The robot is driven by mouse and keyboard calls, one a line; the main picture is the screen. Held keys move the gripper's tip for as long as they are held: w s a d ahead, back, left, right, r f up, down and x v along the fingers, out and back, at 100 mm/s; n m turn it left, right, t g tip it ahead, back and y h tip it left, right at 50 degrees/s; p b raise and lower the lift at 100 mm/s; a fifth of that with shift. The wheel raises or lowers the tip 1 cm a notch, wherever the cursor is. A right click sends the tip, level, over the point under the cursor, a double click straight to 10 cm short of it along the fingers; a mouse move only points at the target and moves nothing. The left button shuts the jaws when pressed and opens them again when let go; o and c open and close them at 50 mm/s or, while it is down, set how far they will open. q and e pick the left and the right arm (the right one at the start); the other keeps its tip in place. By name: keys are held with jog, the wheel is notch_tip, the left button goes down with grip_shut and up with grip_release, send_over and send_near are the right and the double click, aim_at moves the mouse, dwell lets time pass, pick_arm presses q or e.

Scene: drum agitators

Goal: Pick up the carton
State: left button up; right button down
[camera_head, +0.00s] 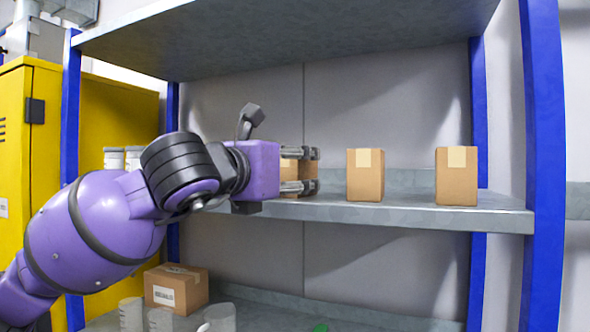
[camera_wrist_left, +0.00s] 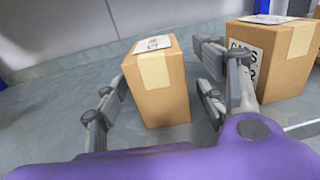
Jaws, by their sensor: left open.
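A brown carton (camera_wrist_left: 160,88) with a tan tape strip stands upright on the metal shelf, between the fingers of my left gripper (camera_wrist_left: 162,80) in the left wrist view. The left finger is close to the carton's left side, and a gap shows on the right. In the head view my left gripper (camera_head: 311,170) reaches in from the left, and its fingers partly hide this carton (camera_head: 290,171). The gripper is open; I cannot tell whether a finger touches the carton. My right gripper is not in view.
Two more cartons stand to the right on the shelf (camera_head: 320,208), one near (camera_head: 365,176) and one farther (camera_head: 456,177). A labelled box (camera_head: 176,288) and pale containers (camera_head: 160,319) are below. A blue post (camera_head: 541,130) bounds the right, and an upper shelf (camera_head: 300,38) is overhead.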

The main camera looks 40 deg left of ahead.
pick_arm(q)
jog(key=w, duration=0.3)
jog(key=shift+w+a, duration=0.1)
jog(key=shift+a, duration=0.2)
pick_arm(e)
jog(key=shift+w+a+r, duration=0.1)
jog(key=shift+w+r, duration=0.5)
pick_arm(q)
jog(key=c, duration=1.4)
jog(key=shift+r, duration=0.1)
